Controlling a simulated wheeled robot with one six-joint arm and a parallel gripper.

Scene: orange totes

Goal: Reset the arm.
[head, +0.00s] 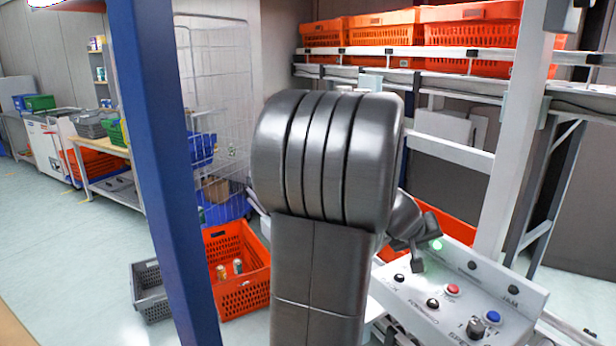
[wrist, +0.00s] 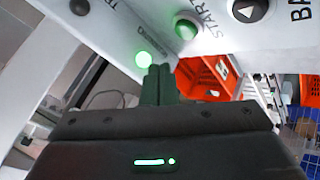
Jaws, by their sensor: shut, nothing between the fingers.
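My gripper (head: 428,232) is at the control panel (head: 520,283) in the head view, beside a green lit spot (head: 437,244). In the wrist view my gripper's fingers (wrist: 158,72) are closed together with nothing between them. Their tips are close to a glowing green round light (wrist: 144,60) on the white panel face. A green button (wrist: 186,29) labelled START is just up and right of the tips. I cannot tell whether the fingers touch the panel. My dark grey arm hides much of the middle of the head view.
The panel also carries a red button (head: 452,289), a blue button (head: 493,317) and a black knob (head: 476,327). Orange totes (head: 470,35) line the rack above. A blue post (head: 165,170) stands at left. An orange crate (head: 240,296) and a grey crate (head: 150,300) are on the floor.

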